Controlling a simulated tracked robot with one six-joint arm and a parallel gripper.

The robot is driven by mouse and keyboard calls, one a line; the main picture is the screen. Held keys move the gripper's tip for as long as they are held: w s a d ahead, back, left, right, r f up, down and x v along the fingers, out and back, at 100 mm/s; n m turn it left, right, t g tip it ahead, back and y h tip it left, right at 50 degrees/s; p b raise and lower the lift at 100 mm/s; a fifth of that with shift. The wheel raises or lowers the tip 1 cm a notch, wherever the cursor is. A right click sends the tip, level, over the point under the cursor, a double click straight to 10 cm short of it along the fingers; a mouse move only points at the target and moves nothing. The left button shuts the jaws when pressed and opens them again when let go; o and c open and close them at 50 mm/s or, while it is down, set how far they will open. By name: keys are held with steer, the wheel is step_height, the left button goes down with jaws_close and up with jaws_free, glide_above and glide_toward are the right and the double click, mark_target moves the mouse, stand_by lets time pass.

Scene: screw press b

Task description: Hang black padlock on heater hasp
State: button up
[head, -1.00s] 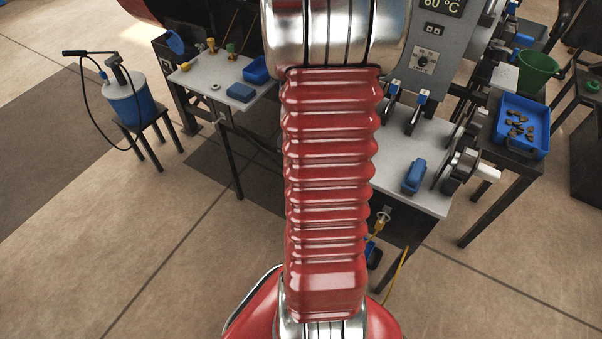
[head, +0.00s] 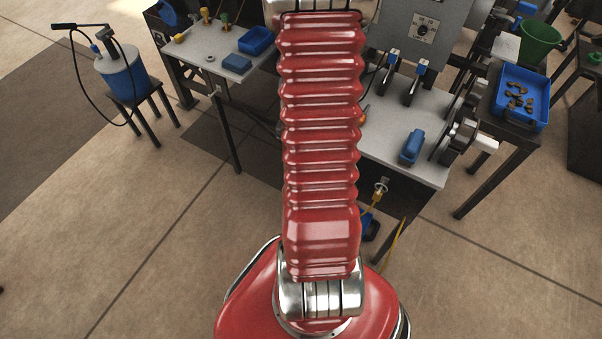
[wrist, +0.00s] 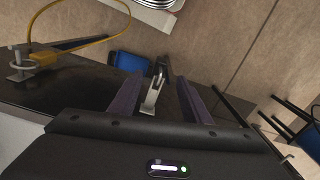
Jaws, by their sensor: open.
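My gripper (wrist: 161,82) shows in the wrist view with its two dark purplish fingers apart. A silver metal piece (wrist: 152,97) stands between the fingers, with a small dark part (wrist: 162,66) at its far end. I cannot tell whether this is the padlock, the hasp or both, nor whether the fingers touch it. In the head view my red arm rises past the top edge, so the gripper is out of that picture. I cannot clearly make out the black padlock or the heater hasp there.
A yellow plug (wrist: 42,57) and looping cable lie left of the gripper, with a blue object (wrist: 130,63) near the fingers. The grey bench (head: 400,130) carries a blue block (head: 412,147). A stool with a pump (head: 121,75) stands left. Floor in front is clear.

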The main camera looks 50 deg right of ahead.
steer(key=shift+f, duration=3.85)
steer(key=shift+c, duration=0.3)
jaws_close()
jaws_free()
steer(key=shift+r, duration=0.15)
step_height(320, 180, up, 14)
steer(key=shift+f, duration=0.25)
